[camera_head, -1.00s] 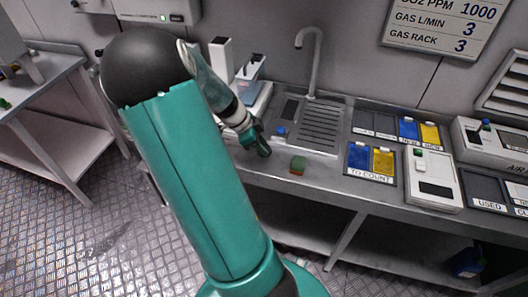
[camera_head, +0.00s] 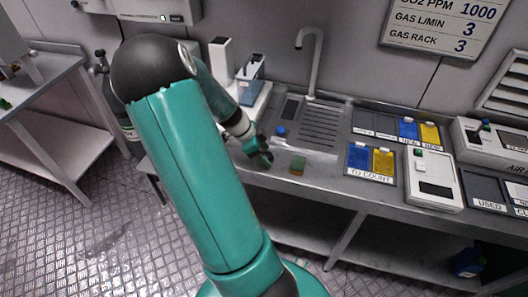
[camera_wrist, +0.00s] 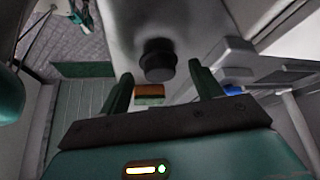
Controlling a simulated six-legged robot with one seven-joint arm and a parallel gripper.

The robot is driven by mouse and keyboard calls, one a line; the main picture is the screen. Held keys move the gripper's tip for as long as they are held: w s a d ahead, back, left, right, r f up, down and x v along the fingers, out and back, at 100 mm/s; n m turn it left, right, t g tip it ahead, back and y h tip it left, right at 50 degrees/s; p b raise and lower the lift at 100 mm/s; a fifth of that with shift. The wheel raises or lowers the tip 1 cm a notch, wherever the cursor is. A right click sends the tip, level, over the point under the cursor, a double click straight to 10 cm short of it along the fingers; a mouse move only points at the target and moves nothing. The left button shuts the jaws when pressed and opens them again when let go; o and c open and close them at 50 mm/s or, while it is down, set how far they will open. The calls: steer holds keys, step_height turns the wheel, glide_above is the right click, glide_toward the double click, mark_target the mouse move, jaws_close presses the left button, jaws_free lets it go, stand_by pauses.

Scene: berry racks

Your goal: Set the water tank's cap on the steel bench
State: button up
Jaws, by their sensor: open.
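A dark round cap-like piece with a wider rim (camera_wrist: 157,60) shows in the wrist view against the grey surface, between and beyond my fingertips. I take it for the tank's cap; whether a finger touches it is unclear. My gripper (camera_wrist: 161,72) is open, with one finger on each side of this piece. In the head view my gripper (camera_head: 263,159) is low over the left front part of the steel bench (camera_head: 320,186), left of the sponge. The cap cannot be made out there. The water tank cannot be identified with certainty.
A green and orange sponge (camera_head: 298,165) lies close right of my gripper, also in the wrist view (camera_wrist: 149,94). Behind are the sink with its tap (camera_head: 316,62) and a small blue item (camera_head: 281,131). Blue and yellow trays (camera_head: 371,160) stand further right.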

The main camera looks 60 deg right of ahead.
steer(key=v, duration=1.2)
steer(key=w+a+r+n+t+y, duration=0.1)
steer(key=w+a+r+n+t, duration=0.25)
steer(key=a+n, duration=0.5)
steer(key=w+a+r+n+t+y, duration=0.1)
steer(key=w+a+r+n+t, duration=0.3)
steer(key=a, duration=0.7)
steer(key=s+a+r+n+t, duration=0.1)
steer(key=s+a+r+n, duration=0.2)
steer(key=a+n, duration=0.5)
steer(key=s+a+r+n+t+y, duration=0.1)
steer(key=s+a+r+n+t, duration=0.1)
steer(key=a+r+n, duration=0.3)
steer(key=s+a+n, duration=0.1)
steer(key=a+n, duration=0.3)
steer(key=a, duration=0.2)
steer(key=shift+a+r, duration=0.2)
steer(key=shift+a, duration=0.05)
steer(key=shift+s, duration=0.1)
